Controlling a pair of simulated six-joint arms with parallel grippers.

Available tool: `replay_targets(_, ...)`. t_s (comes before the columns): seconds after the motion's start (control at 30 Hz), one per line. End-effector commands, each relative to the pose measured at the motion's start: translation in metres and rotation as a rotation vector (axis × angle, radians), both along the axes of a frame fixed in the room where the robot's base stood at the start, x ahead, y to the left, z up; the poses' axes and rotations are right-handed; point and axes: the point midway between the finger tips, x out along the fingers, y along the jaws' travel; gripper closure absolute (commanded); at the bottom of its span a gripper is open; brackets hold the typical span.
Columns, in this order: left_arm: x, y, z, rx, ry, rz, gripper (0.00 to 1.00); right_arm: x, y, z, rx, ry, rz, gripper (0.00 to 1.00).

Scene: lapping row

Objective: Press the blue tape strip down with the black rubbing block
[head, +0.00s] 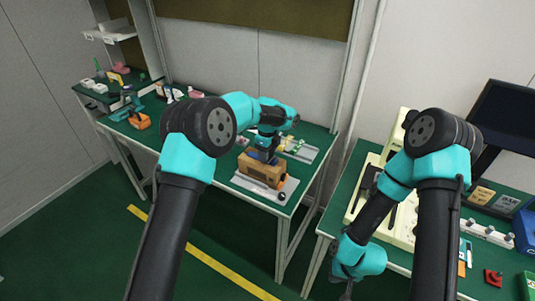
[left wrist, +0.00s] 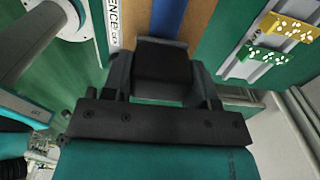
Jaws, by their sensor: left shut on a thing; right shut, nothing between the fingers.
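A brown box (head: 268,173) sits on a grey slotted plate (head: 249,186) on the left bench. In the left wrist view, the blue tape strip (left wrist: 170,15) runs along the brown surface (left wrist: 215,25), and part of it is hidden behind the block. My left gripper (left wrist: 162,88) is shut on the black rubbing block (left wrist: 161,62). In the head view my left gripper (head: 265,153) is right over the box top. I cannot tell whether the block touches the tape. My right gripper (head: 346,292) is shut and empty, low between the benches, partly cut off by the frame.
Yellow and green toothed pieces (left wrist: 285,30) sit on a grey plate beside the box. The right bench holds a cream machine (head: 397,225), a dark monitor (head: 503,110) and a blue bin (head: 525,230).

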Motion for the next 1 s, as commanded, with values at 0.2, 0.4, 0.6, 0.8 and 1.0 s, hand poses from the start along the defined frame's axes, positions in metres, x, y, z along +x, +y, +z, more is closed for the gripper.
replay_targets(0.2,0.0,0.0,0.015,-0.002,-0.003,0.0,0.66,0.0,0.0,0.0,0.0,0.0,0.0,1.0)
replay_targets(0.4,0.001,-0.001,0.027,-0.002,-0.003,0.0,0.66,0.0,0.0,0.0,0.0,0.0,0.0,1.0)
replay_targets(0.6,0.0,-0.001,0.04,-0.002,-0.003,0.0,0.66,0.0,0.0,0.0,0.0,0.0,0.0,1.0)
replay_targets(0.8,0.0,0.0,0.052,-0.002,-0.003,0.0,0.66,0.0,0.0,0.0,0.0,0.0,0.0,1.0)
replay_targets(1.0,0.0,0.0,0.058,-0.002,-0.003,0.0,0.66,0.0,0.0,0.0,0.0,0.0,0.0,1.0)
